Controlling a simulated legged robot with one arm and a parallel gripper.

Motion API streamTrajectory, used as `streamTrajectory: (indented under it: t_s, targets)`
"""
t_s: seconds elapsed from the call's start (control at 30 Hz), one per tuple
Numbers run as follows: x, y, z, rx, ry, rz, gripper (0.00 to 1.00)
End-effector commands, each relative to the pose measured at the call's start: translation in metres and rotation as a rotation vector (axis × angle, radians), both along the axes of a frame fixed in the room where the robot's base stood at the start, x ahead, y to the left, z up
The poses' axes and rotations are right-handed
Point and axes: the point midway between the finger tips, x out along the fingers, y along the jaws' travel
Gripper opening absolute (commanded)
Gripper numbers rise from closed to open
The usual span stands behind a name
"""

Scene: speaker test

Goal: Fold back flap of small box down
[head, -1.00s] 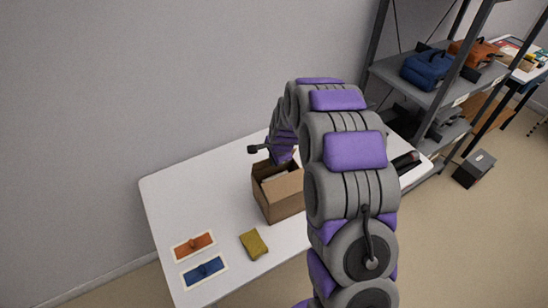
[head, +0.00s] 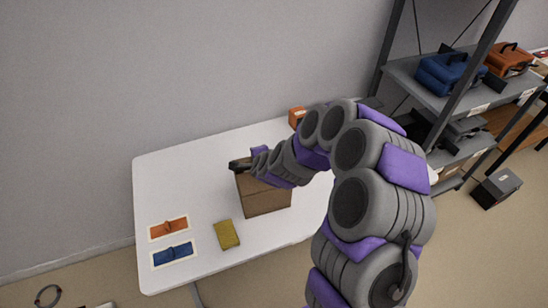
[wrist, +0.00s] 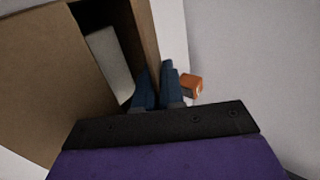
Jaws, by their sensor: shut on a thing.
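The small brown cardboard box (head: 265,200) stands on the white table in the head view, its top partly covered by my arm. In the wrist view, a wide brown panel of the box (wrist: 50,75) fills the left side, beside an opening with a pale thing (wrist: 108,60) inside. A narrow upright brown panel (wrist: 147,40) runs down to my gripper (wrist: 159,85). My gripper's dark fingers are closed on this panel, one on each side. Whether it is the back flap or the wall edge is not clear. My gripper (head: 240,166) is at the box's far left top edge in the head view.
A yellow pad (head: 227,234), an orange card (head: 169,228) and a blue card (head: 173,254) lie on the table's left front. A small orange box (head: 297,117) stands at the back edge. A grey shelf (head: 450,95) is at right. The table's left back is clear.

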Motion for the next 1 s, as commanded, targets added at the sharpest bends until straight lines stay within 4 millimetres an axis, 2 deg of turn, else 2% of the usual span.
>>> streamTrajectory:
  t_s: [0.5, 0.53, 0.73, 1.0]
  targets:
    - [-0.0004, -0.0033, -0.0017, 0.013, -0.007, 0.0, 0.0]
    - [-0.0004, -0.0029, -0.0018, 0.013, -0.006, -0.001, 0.11]
    - [-0.0008, -0.0024, -0.0008, 0.013, -0.008, 0.001, 0.3]
    - [-0.0008, -0.0028, 0.001, 0.013, -0.009, 0.001, 0.3]
